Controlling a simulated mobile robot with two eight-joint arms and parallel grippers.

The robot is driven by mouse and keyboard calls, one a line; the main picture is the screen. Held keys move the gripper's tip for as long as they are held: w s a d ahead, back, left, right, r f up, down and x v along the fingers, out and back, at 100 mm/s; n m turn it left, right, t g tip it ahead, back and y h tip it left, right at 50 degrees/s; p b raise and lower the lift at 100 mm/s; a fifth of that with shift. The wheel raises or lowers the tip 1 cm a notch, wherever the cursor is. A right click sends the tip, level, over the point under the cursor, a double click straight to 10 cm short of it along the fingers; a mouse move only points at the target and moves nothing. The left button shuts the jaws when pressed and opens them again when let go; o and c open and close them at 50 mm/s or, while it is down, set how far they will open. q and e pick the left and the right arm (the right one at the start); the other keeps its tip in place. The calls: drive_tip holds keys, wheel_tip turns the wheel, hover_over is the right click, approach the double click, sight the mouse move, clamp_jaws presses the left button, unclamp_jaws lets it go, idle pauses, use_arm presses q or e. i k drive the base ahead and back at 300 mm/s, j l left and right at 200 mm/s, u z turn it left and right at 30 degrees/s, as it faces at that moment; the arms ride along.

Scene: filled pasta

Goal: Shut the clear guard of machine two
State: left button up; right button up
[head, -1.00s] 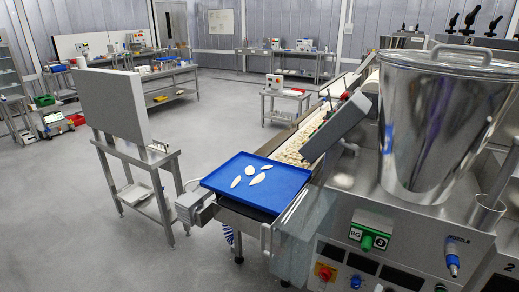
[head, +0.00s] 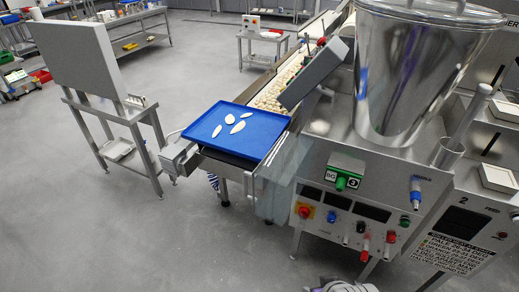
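A clear panel (head: 282,165) slants beside the conveyor's near end, left of that control panel. It looks like a see-through guard, but I cannot tell which machine it belongs to or whether it is open or shut. Neither gripper can be made out.
A blue tray (head: 222,148) with several pale pasta pieces sits at the conveyor's near end. A steel stand with a grey board (head: 83,58) is at left. Grey floor (head: 130,245) is clear at the lower left. A pale grey part shows at the bottom edge.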

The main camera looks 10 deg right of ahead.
sight(245, 174)
drive_tip(key=i+j, duration=0.15)
drive_tip(key=j, duration=0.25)
drive_tip(key=i+j, duration=0.2)
drive_tip(key=j, duration=0.15)
drive_tip(key=i+j+z, duration=0.1)
drive_tip(key=j, duration=0.2)
drive_tip(key=i+j+z, duration=0.1)
drive_tip(key=j, duration=0.25)
drive_tip(key=i+j+z, duration=0.1)
drive_tip(key=j, duration=0.25)
drive_tip(key=z, duration=1.25)
